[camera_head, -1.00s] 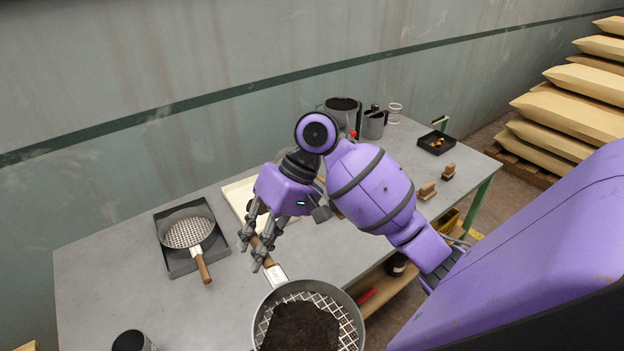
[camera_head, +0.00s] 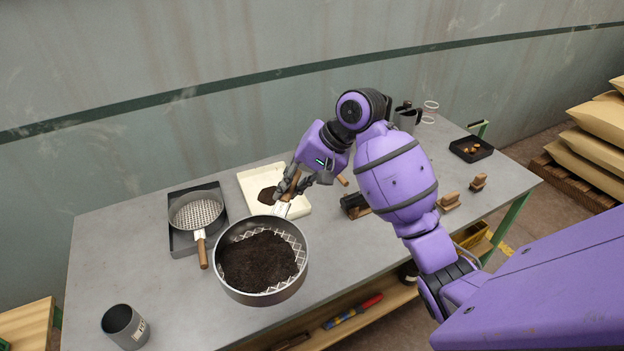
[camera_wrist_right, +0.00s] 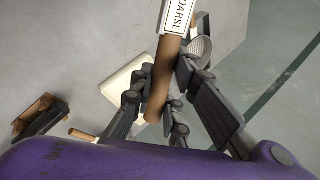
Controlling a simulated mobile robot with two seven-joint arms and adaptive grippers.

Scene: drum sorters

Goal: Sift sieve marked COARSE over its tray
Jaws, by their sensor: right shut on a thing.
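The sieve marked COARSE (camera_head: 264,288) is a round grey pan with a wide mesh, heaped with dark soil (camera_head: 258,262). My right gripper (camera_head: 287,188) is shut on its brown handle. The wrist view shows the handle (camera_wrist_right: 164,85) between the fingers and the label (camera_wrist_right: 178,14), partly cut off. The pan looks level and is in front of a cream tray (camera_head: 250,179), not over its middle; its height above the table is unclear. A dark brown patch (camera_head: 268,195) shows on that tray beside the fingers. My left gripper is not in view.
A finer-mesh sieve (camera_head: 197,213) rests on a dark grey tray (camera_head: 181,242) at left. A grey cup (camera_head: 124,326) stands at front left. Wooden-handled brushes (camera_head: 449,201) and a small black tray (camera_head: 471,149) are at right. The grey table (camera_head: 345,255) has bare room in front.

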